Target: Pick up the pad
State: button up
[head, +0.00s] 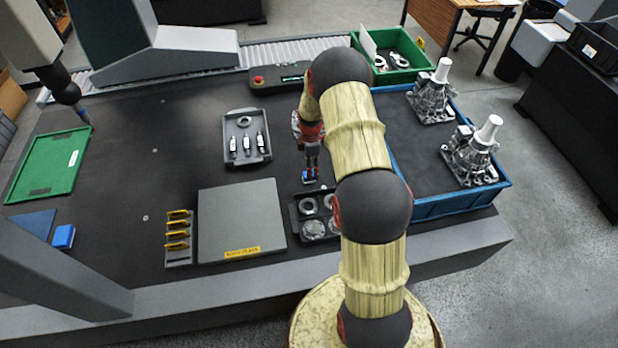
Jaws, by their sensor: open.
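My gripper (311,160) points down over the dark table, near the middle of the head view, with its fingers open. A small blue block with a pale mark (308,177), which may be the pad, shows right at the fingertips. I cannot tell whether it lies between the fingers or just below them. Another small blue block (64,237) sits at the far left beside a flat dark-blue sheet (35,222). My arm hides part of the table to the right of the gripper.
A dark parts tray (297,222) lies just in front of the gripper; a grey tray (228,157) stands to its left. A grey plate (202,232) lies front left. A blue-rimmed bin (432,207) with metal castings stands right. The table's left middle is clear.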

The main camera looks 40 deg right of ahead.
jog(key=f, duration=0.4)
jog(key=shift+w+a+f+b, duration=0.15)
jog(key=shift+a+b, duration=0.1)
jog(key=shift+b, duration=0.15)
jog(key=shift+c, duration=1.1)
jog(key=c, duration=1)
